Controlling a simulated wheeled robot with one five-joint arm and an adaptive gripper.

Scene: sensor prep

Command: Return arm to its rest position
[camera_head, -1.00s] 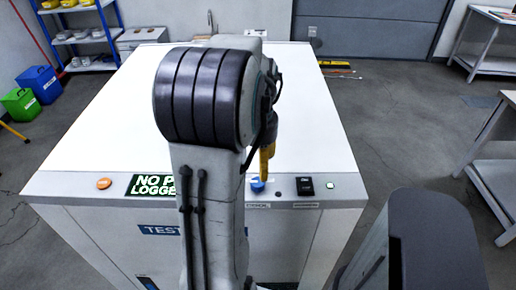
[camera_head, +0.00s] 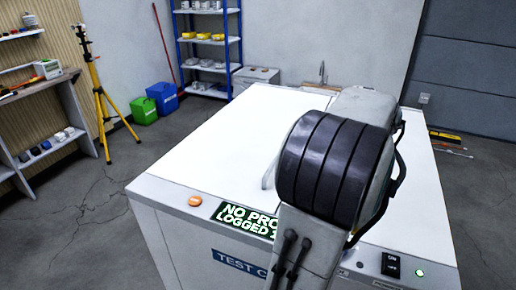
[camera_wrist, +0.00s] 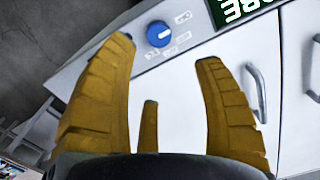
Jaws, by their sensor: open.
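My gripper (camera_wrist: 165,85) shows in the wrist view with its yellow fingers spread apart and nothing between them. Beyond the fingertips is the front panel of the white test cabinet (camera_wrist: 190,68), with a blue knob (camera_wrist: 158,34) just past the left finger, apart from it. In the head view my arm (camera_head: 335,165) is raised over the right part of the cabinet's white top (camera_head: 220,140). The gripper itself is hidden behind the arm there, and so is the blue knob.
Two handles (camera_wrist: 256,92) show in the wrist view. A yellow tripod (camera_head: 98,95), bins (camera_head: 144,110) and a blue shelf (camera_head: 207,40) stand behind. Floor is clear at left.

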